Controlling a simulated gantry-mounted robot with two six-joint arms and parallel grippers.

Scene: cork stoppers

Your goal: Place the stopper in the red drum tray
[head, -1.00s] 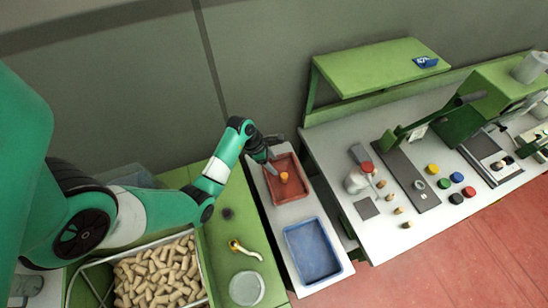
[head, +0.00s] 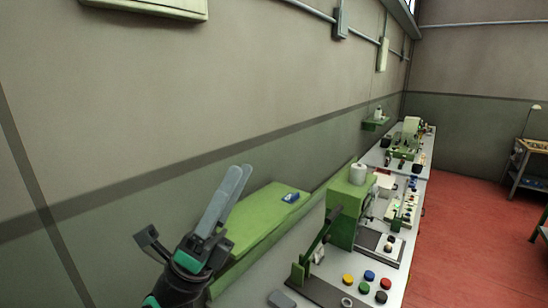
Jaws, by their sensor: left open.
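My left gripper (head: 240,170) is raised in front of the wall at the lower left. The red tray and the stopper are out of the picture now. My right gripper is not in view.
A green shelf (head: 262,222) with a small blue item (head: 291,197) is behind and right of my gripper. The workbench (head: 318,285) carries a green machine (head: 350,205) and several coloured caps, including a yellow one (head: 348,279). Red floor (head: 470,230) is open at right.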

